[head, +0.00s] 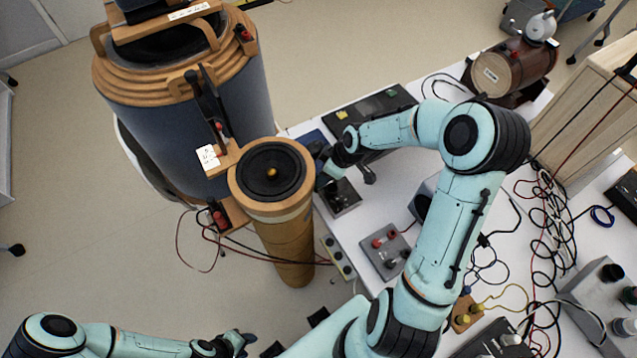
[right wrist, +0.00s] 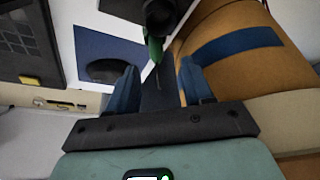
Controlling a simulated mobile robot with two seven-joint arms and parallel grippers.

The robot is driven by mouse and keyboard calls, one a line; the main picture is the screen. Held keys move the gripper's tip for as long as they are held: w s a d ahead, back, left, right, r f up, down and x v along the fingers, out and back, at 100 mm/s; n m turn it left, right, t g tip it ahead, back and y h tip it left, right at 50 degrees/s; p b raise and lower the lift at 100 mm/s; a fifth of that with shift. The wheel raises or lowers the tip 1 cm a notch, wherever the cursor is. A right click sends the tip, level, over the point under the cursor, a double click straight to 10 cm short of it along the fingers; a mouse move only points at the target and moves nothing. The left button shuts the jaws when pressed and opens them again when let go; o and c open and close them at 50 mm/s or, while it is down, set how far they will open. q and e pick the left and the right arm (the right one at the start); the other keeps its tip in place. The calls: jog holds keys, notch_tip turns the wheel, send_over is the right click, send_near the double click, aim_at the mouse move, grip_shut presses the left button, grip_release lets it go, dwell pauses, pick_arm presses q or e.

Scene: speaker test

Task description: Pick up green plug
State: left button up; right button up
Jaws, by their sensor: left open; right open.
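The green plug (right wrist: 155,50) shows in the right wrist view, just beyond my right gripper's fingertips and roughly between them, below a dark round part. The fingers do not appear to touch it. My right gripper (right wrist: 159,66) is open, with its two blue fingers apart. In the head view this gripper (head: 325,168) is at the table's left edge, beside the tan cylinder's top; I cannot make out the green plug there. My left gripper (head: 243,343) is open at the bottom of the head view, low and away from the table.
A tan cylinder with a black speaker cone (head: 272,172) stands close left of my right gripper. A large blue-grey drum (head: 190,125) stands behind it. The white table (head: 355,235) holds a grey box with red and black knobs (head: 385,250) and tangled cables (head: 545,230) at right.

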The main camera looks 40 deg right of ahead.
jog(key=x, duration=0.6)
jog(key=shift+w+d+f, duration=0.1)
jog(key=shift+w+f, duration=0.25)
grip_shut()
